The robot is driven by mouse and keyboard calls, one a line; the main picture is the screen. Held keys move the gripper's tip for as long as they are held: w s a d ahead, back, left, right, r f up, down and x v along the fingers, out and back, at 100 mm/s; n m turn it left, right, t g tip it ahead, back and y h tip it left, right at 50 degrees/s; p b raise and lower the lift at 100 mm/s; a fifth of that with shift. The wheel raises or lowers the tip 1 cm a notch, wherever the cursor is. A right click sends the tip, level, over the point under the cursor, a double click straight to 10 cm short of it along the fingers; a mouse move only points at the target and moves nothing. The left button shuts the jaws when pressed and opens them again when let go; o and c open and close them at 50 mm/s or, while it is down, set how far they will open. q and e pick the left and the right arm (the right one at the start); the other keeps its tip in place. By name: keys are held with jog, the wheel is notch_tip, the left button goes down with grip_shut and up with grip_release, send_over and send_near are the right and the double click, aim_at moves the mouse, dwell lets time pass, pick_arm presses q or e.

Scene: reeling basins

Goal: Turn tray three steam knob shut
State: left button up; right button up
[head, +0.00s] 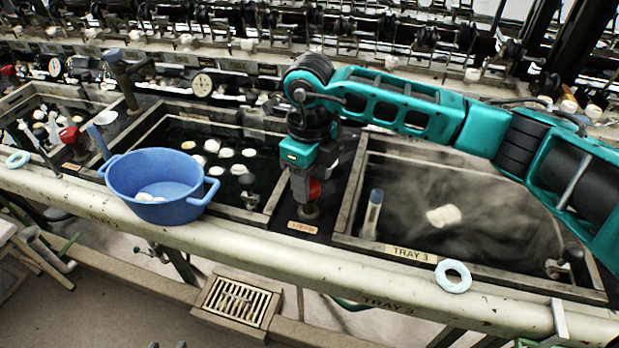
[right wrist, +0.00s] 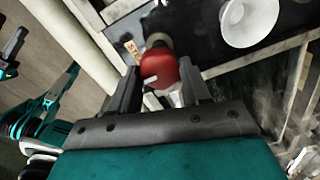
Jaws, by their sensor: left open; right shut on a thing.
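The red steam knob (head: 314,190) stands on the dark strip at the left side of the tray 3 basin (head: 345,215). My right gripper (head: 307,187) reaches down over it from above and is shut on it. In the right wrist view the red knob (right wrist: 160,68) sits between the two dark fingers; one side of it is hidden in the head view. A small tag lies in front of the knob. Steam drifts over tray 3's dark water, around a pale cocoon clump (head: 443,215). My left gripper (head: 167,345) shows only its dark fingertips at the bottom edge, apart and empty.
A blue tub (head: 158,184) stands on the front rail at left. A basin with several cocoons lies behind it, and another red knob (head: 70,135) stands further left. A pale ring (head: 453,276) rests on the rail by the TRAY 3 label (head: 411,254). Reeling machinery lines the back.

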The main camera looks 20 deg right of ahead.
jog(key=o, duration=1.1)
jog(key=shift+c, duration=0.2)
notch_tip(320, 180, up, 13)
